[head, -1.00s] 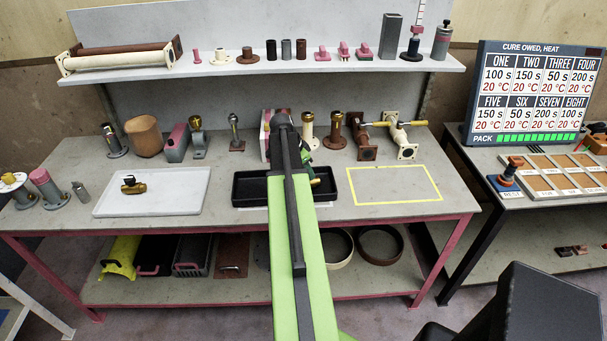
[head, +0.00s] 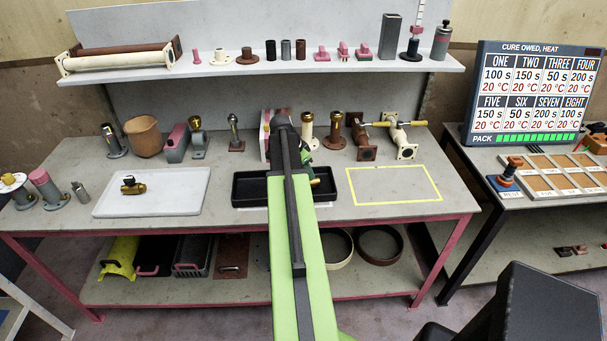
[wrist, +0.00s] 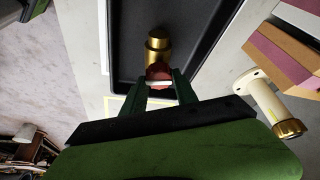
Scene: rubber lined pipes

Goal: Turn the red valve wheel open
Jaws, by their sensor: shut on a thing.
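The red valve wheel (wrist: 158,72) shows in the wrist view between the two green fingers of my gripper (wrist: 158,84), which is shut on it. The wheel sits at the near end of a brass valve body (wrist: 158,48). The brass body lies in or over a black tray (wrist: 128,40). In the head view my own arm covers the wheel and most of the gripper. The black tray (head: 248,190) shows on both sides of the arm, with a bit of brass (head: 315,182) at its right. How far the wheel is turned cannot be told.
A brass valve (head: 131,186) lies on a white board (head: 160,203) at left. Flanged pipe pieces (head: 336,133) stand close behind the tray. One cream piece (wrist: 265,100) is near my gripper at right. The yellow-outlined area (head: 393,184) is clear.

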